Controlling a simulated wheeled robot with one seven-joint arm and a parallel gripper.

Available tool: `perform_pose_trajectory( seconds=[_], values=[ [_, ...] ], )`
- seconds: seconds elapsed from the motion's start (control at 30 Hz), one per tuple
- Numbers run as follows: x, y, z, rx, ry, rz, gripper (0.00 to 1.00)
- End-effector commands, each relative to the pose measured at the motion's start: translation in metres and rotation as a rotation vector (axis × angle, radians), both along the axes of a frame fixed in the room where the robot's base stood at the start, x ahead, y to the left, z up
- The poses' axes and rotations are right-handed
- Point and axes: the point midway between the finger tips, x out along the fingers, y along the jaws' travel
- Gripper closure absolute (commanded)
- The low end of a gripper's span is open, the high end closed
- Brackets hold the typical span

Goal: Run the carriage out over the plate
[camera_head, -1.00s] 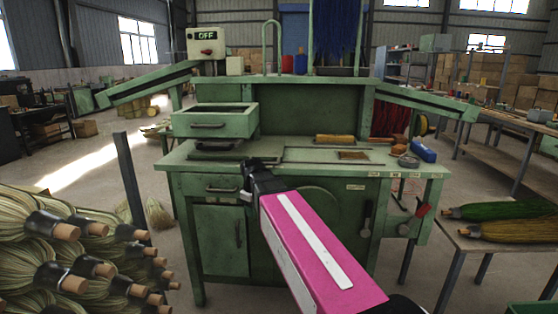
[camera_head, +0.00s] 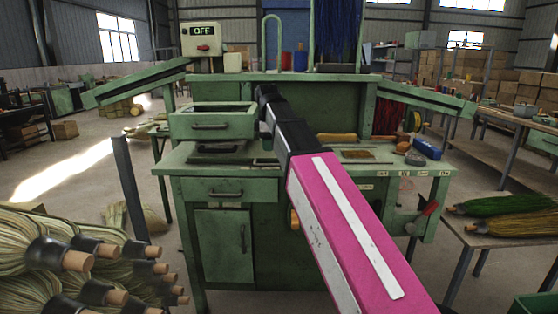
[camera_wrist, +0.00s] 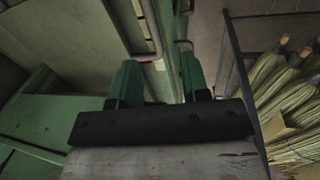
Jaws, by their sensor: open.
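The carriage appears to be the green open-topped box (camera_head: 184,127) with a dark front handle (camera_head: 209,126), at the upper left of the green bench. A dark flat piece (camera_head: 215,147), possibly the plate, lies below it on the bench top. My gripper (camera_head: 264,95) is raised at the box's right end in the head view, partly covering that end. In the wrist view my gripper's green fingers (camera_wrist: 160,72) are apart with nothing between them. A metal bar handle (camera_wrist: 150,28) lies beyond the fingertips; I cannot tell which handle it is.
The green bench (camera_head: 185,165) has a drawer (camera_head: 205,188) and a cabinet door below. A switch box (camera_head: 202,40) reading OFF stands above. Brooms (camera_head: 70,255) are piled at lower left beside a dark post (camera_head: 130,190). A side table (camera_head: 490,235) holds more brooms at right.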

Motion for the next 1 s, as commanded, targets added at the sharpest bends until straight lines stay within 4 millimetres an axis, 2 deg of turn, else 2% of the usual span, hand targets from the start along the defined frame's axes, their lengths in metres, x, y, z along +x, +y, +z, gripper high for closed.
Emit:
perform_pose_trajectory(
  seconds=[0.1,0.27,0.8,1.0],
  values=[
    [0.000,0.006,0.016,-0.007,-0.004,0.040,0.58],
    [-0.001,0.007,0.015,-0.010,-0.005,0.055,0.58],
    [0.013,0.006,-0.062,-0.009,-0.003,0.052,0.58],
    [0.017,0.006,-0.080,-0.008,-0.004,0.052,0.58]
  ],
)
